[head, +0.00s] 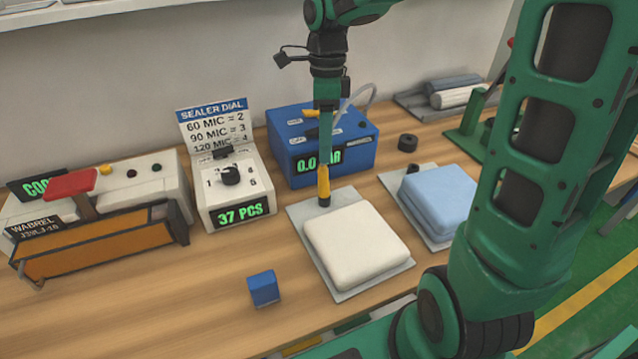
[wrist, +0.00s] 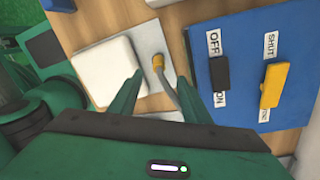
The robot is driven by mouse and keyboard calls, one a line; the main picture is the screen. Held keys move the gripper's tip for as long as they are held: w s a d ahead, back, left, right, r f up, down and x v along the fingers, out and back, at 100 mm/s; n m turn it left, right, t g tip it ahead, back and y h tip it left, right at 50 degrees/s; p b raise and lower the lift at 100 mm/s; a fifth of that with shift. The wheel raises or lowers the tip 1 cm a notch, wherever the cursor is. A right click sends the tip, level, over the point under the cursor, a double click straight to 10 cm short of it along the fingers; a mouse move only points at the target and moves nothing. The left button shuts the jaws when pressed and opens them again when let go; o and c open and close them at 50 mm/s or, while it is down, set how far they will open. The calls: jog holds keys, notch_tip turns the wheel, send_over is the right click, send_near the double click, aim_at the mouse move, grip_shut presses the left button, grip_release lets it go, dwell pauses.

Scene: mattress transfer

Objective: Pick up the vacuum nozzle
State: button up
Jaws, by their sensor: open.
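The vacuum nozzle (head: 323,184) is a small yellow piece with a dark lower end. It stands upright at the back-left edge of the grey sheet under the white folded mattress (head: 355,248). My gripper (head: 324,162) points down directly above it, green fingers apart. In the wrist view the nozzle (wrist: 158,62) lies in the gap between my fingertips (wrist: 157,76), at or just beyond them, with a grey hose running back from it. I cannot tell how far the fingers reach down around it.
A blue pump box (head: 355,150) with a green display stands behind. A white dial box (head: 235,190) and an orange-fronted sealer (head: 95,245) stand left. A light blue folded mattress (head: 438,198) lies right. A small blue block (head: 263,288) sits in front on otherwise bare wood.

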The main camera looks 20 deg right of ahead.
aim_at(322, 182)
jog(key=shift+w+a, duration=0.2)
jog(key=shift+a, duration=0.15)
jog(key=shift+m, duration=0.3)
jog(key=f, duration=0.5)
jog(key=shift+s+a+f, duration=0.2)
jog(key=shift+a+f, duration=0.05)
jog(key=shift+s+d+f, duration=0.1)
jog(key=shift+s+f, duration=0.05)
jog(key=shift+f, duration=0.75)
jog(key=shift+s+a+f, duration=0.1)
jog(key=shift+s+f, duration=0.1)
jog(key=shift+f, duration=0.65)
jog(key=shift+s+d+f, duration=0.1)
jog(key=shift+s+f, duration=0.05)
jog(key=shift+f, duration=0.75)
grip_shut()
